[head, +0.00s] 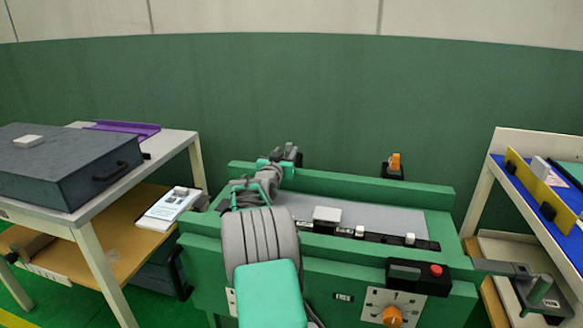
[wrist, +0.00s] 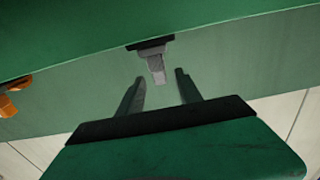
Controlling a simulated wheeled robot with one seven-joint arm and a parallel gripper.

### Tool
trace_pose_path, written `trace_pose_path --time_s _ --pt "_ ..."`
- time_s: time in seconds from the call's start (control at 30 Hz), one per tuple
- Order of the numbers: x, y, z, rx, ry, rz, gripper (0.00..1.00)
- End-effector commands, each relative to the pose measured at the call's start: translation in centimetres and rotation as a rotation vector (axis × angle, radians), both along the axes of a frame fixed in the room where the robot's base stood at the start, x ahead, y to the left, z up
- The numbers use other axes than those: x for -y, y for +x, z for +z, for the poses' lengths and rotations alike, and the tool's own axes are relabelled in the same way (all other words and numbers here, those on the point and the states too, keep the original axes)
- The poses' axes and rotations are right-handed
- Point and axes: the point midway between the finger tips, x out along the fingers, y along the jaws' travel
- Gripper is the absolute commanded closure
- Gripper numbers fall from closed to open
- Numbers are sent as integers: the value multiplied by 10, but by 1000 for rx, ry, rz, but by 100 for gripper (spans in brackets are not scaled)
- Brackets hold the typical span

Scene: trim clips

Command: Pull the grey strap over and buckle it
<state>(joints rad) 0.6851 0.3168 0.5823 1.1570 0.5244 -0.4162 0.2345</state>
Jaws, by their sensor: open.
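In the wrist view a short grey strap end (wrist: 156,68) sticks out of a black mount (wrist: 150,45) on the green surface. My gripper (wrist: 160,77) is open, with one finger on each side of the grey piece's tip and visible gaps between them. In the head view my gripper (head: 289,154) is at the far left part of the green bench, and the strap there is mostly hidden by it. An orange piece on a black base (head: 394,162), possibly the buckle, stands at the bench's far right; an orange part (wrist: 8,104) also shows at the wrist view's left edge.
The green bench (head: 440,200) has a grey top (head: 385,217) bearing a pale block (head: 327,214) and small parts along the front. A control panel (head: 395,306) with an orange knob is in front. Tables stand left (head: 185,146) and right (head: 490,172).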

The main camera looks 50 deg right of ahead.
Motion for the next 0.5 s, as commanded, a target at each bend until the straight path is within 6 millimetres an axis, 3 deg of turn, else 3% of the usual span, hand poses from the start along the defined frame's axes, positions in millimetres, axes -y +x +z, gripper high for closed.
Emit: trace_pose_path --time_s 0.5 --pt "70 27 1 7 -10 -6 58"
